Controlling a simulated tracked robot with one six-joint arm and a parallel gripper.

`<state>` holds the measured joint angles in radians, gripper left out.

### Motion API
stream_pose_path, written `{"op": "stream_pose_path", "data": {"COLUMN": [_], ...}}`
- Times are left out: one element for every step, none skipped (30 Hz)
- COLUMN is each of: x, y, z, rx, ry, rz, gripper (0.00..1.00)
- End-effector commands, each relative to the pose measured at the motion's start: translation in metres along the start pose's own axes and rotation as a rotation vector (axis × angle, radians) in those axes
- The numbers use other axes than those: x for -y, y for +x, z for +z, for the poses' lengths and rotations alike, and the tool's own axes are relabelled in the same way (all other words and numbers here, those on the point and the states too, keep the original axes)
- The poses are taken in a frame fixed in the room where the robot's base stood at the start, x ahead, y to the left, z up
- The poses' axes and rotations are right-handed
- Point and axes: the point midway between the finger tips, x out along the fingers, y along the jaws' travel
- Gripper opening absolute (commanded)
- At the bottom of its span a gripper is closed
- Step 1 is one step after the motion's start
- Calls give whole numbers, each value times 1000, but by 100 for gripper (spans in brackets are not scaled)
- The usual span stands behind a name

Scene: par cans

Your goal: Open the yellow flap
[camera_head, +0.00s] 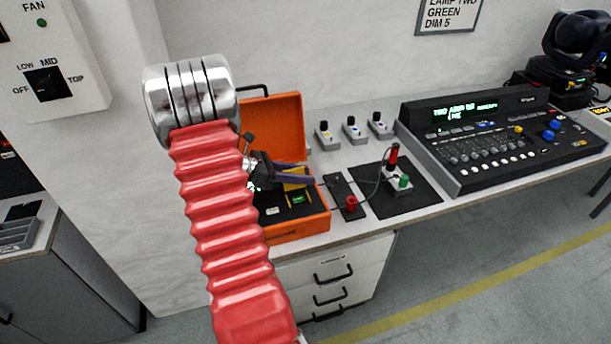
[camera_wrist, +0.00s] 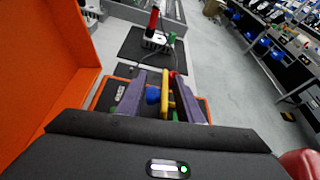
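An orange case (camera_head: 322,218) stands open on the bench, its lid raised at the back. Inside it is the yellow flap (camera_head: 298,184), partly hidden by my gripper (camera_head: 308,172). In the wrist view, my gripper (camera_wrist: 160,74) is open, with its two purple-grey fingers apart. The yellow flap (camera_wrist: 166,103) shows as a narrow upright strip between the fingers, nearer the right one. A blue knob (camera_wrist: 153,93) lies left of the flap, also between the fingers. I cannot tell whether the right finger touches the flap.
The raised orange lid (camera_wrist: 50,70) stands close on the left in the wrist view. A lighting console (camera_head: 500,135) fills the bench's right side.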

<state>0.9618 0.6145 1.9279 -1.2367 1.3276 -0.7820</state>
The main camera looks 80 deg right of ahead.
Motion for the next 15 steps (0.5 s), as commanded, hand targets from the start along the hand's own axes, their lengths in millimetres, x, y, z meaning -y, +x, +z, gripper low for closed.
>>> {"op": "stream_pose_path", "data": {"x": [-1, -1, -1, -1, -1, -1, -1, 0, -1, -1, -1, -1, -1, -1, 0], "y": [-8, -12, -18, -23, -28, -35, -41, -46, -53, -58, -64, -70, -76, -81, -88], "z": [0, 0, 0, 0, 0, 0, -1, -1, 0, 0, 0, 0, 0, 0, -1], "rx": [1, 1, 0, 0, 1, 1, 0, 0, 1, 1, 0, -1, 0, 0, -1], "ry": [0, 0, 0, 0, -1, -1, -1, -1, 0, 0, 0, 0, 0, -1, -1], "rz": [4, 4, 5, 5, 5, 5, 5, 5, 5, 5, 5, 6, 6, 5, 5], "gripper": [33, 33, 33, 33, 33, 33, 33, 33, 33, 33, 33, 33, 33, 33, 33]}}
